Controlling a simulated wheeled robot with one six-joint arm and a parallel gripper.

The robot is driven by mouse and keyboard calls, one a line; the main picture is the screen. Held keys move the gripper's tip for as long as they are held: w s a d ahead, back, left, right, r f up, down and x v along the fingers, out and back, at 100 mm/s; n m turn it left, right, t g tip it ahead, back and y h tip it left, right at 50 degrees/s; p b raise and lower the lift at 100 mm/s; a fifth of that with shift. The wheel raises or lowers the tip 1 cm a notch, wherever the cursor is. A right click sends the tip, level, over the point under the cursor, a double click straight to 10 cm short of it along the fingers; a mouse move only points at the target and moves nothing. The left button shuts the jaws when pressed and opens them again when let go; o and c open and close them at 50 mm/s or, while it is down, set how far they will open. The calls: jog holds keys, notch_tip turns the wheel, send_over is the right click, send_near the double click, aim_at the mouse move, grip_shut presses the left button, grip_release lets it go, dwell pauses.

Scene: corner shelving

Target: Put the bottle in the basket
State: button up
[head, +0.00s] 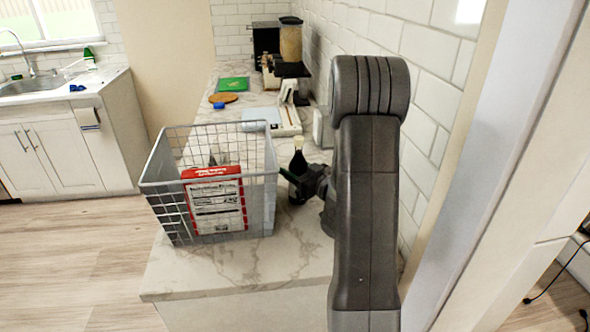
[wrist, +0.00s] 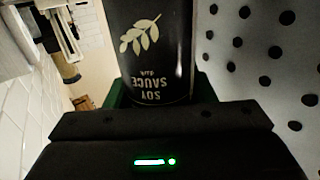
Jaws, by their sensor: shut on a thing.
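The bottle (head: 298,165) is dark, and its label reads "soy sauce" in the wrist view (wrist: 155,50). My gripper (head: 292,178) is shut on the bottle, just right of the basket. The bottle looks upright in the head view; its lower part is partly hidden by my gripper. I cannot tell whether its base touches the counter. The basket (head: 262,205) is a grey wire-and-panel basket near the counter's front end. Its perforated side shows close to the bottle in the wrist view (wrist: 262,85). A red and white box (head: 216,203) stands inside the basket.
The marble counter (head: 250,270) is clear in front of the basket. Behind the bottle are a white scale-like device (head: 283,122), a green board (head: 233,84) and a coffee machine (head: 290,68). A tiled wall (head: 425,100) runs close along the right.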

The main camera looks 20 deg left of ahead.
jog(key=shift+f, duration=0.15)
jog(key=o, duration=1.3)
jog(key=shift+o, duration=0.2)
